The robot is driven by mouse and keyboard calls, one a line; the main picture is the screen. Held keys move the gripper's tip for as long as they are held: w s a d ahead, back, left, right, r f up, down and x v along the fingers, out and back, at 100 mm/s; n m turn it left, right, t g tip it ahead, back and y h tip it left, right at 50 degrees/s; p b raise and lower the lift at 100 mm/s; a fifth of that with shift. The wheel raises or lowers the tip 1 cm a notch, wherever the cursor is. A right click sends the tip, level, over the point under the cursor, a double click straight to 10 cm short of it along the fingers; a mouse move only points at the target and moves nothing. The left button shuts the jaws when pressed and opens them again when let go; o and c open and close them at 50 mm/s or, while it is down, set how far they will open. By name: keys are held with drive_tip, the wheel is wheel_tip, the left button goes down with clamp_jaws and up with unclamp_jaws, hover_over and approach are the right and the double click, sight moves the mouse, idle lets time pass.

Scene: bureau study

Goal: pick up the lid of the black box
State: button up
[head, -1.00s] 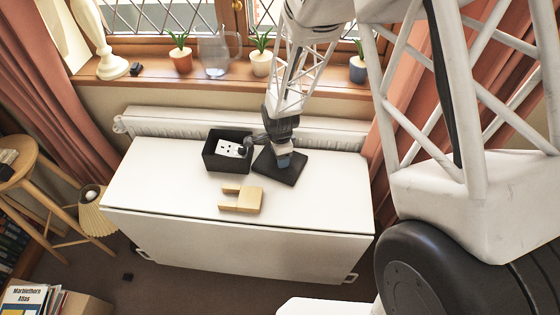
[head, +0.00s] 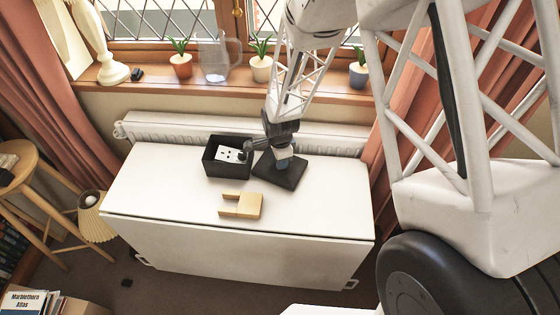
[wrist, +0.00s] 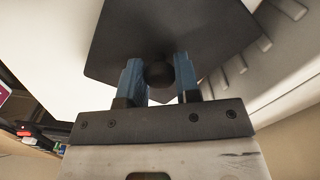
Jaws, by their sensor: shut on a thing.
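The black box (head: 213,168) stands open on the white table, with a white socket block (head: 229,156) inside. Its flat black lid (head: 283,176) is just to the right of the box. My gripper (head: 283,160) is over the lid. In the wrist view my gripper (wrist: 159,75) has its blue fingers shut on the round black knob (wrist: 159,74) of the lid (wrist: 170,30). Whether the lid touches the table or hangs just above it, I cannot tell.
A light wooden U-shaped block (head: 241,206) lies on the table (head: 160,200) in front of the box. A radiator (head: 180,127) runs behind the table. Potted plants and a glass jug (head: 214,62) stand on the sill. The table's left and front right are clear.

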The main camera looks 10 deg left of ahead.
drive_tip(key=shift+r, duration=0.75)
drive_tip(key=shift+s+d+r, duration=0.15)
drive_tip(key=shift+s+r, duration=0.15)
drive_tip(key=shift+r, duration=0.45)
drive_tip(key=s+d, duration=0.3)
drive_tip(key=s, duration=0.4)
drive_tip(key=s+d+r, duration=0.1)
drive_tip(key=s+d, duration=0.2)
drive_tip(key=s, duration=0.4)
drive_tip(key=shift+r, duration=0.2)
drive_tip(key=shift+a, duration=0.1)
drive_tip(key=w+a+r+n, duration=0.1)
drive_tip(key=w+a+r, duration=0.2)
drive_tip(key=w+a, duration=0.2)
drive_tip(key=w+a+r+n, duration=0.1)
drive_tip(key=w+a+r, duration=0.2)
drive_tip(key=a, duration=0.7)
drive_tip(key=w+a+r+n, duration=0.2)
drive_tip(key=w+a+r, duration=0.2)
drive_tip(key=w+a, duration=0.3)
drive_tip(key=shift+a, duration=0.85)
drive_tip(key=shift+w+f, duration=0.1)
drive_tip(key=shift+f, duration=0.1)
